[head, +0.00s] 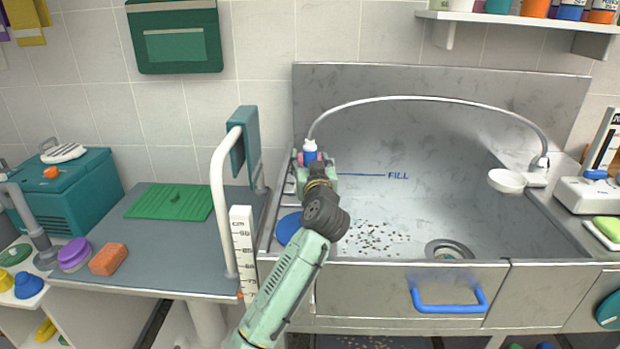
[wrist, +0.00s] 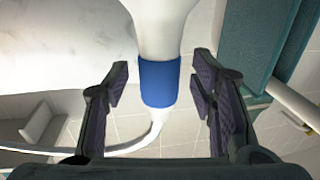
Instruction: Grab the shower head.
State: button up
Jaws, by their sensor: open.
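The shower head shows in the wrist view as a white body (wrist: 160,25) with a blue collar (wrist: 160,82) and a pale hose running from its lower end. In the head view its blue-and-white part (head: 310,152) shows at the left end of the wash tub, just beyond my gripper (head: 314,168). In the wrist view my gripper (wrist: 162,84) is open, one dark finger on each side of the blue collar. A gap shows on both sides. The sprayer's face is out of the wrist view, and my arm hides part of it in the head view.
The hose (head: 425,98) arches across the steel tub (head: 400,225) to its right side. A white upright rail with a teal pad (head: 250,150) and a measuring post (head: 242,250) stand close left of my arm. A grey table (head: 160,245) holds a green mat (head: 170,202).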

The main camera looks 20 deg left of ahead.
jog(key=shift+x, duration=0.85)
grip_shut()
jog(key=shift+r, duration=0.1)
dwell(0.4)
